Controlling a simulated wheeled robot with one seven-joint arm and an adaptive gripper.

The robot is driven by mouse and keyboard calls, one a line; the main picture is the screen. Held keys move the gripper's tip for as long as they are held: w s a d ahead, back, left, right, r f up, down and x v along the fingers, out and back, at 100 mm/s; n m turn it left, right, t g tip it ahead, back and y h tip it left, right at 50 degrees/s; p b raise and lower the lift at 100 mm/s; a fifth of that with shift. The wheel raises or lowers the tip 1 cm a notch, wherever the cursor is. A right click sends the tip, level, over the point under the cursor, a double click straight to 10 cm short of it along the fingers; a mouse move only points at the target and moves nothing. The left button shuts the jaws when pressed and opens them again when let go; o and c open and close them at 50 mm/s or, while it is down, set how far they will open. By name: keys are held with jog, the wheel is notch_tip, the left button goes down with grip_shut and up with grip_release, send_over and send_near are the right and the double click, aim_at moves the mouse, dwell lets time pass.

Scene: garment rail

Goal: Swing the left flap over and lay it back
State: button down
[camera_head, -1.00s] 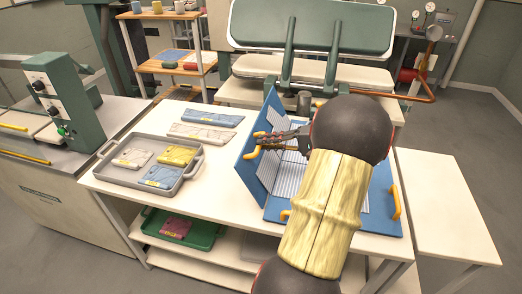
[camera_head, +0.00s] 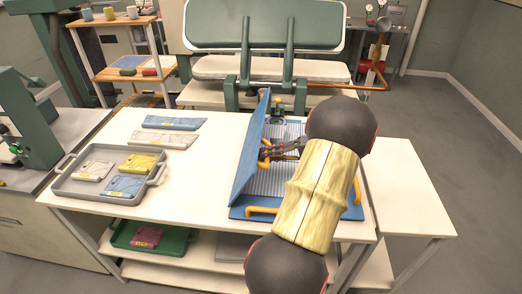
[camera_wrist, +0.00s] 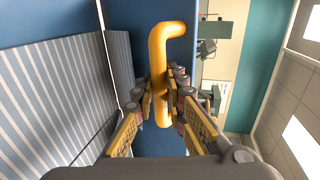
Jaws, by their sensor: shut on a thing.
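The blue folding board (camera_head: 238,212) lies on the white table with a blue-and-white striped garment (camera_head: 283,181) on it. Its left flap (camera_head: 246,160) stands raised, close to upright, with its plain blue outer face turned to the left. My gripper (camera_head: 270,153) is on the flap's inner side, shut on the flap's orange handle (camera_wrist: 170,32). In the wrist view the gripper's fingers (camera_wrist: 163,98) close on the handle from both sides. The striped cloth also shows at the left of the wrist view (camera_wrist: 55,95). My arm hides the board's right part.
A grey tray (camera_head: 66,188) with folded garments stands on the table's left, with two more folded pieces (camera_head: 165,139) (camera_head: 172,122) behind it. A green bin (camera_head: 177,240) sits on the shelf below. A press (camera_head: 265,66) stands behind. A bare side table (camera_head: 408,190) is at right.

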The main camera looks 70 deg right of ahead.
jog(key=shift+s+f, duration=0.3)
jog(key=shift+f, duration=0.2)
jog(key=c, duration=1.8)
grip_release()
jog(key=shift+s+d+r, duration=0.1)
jog(key=shift+d+r, duration=0.05)
jog(key=shift+r, duration=0.1)
jog(key=v, duration=1.2)
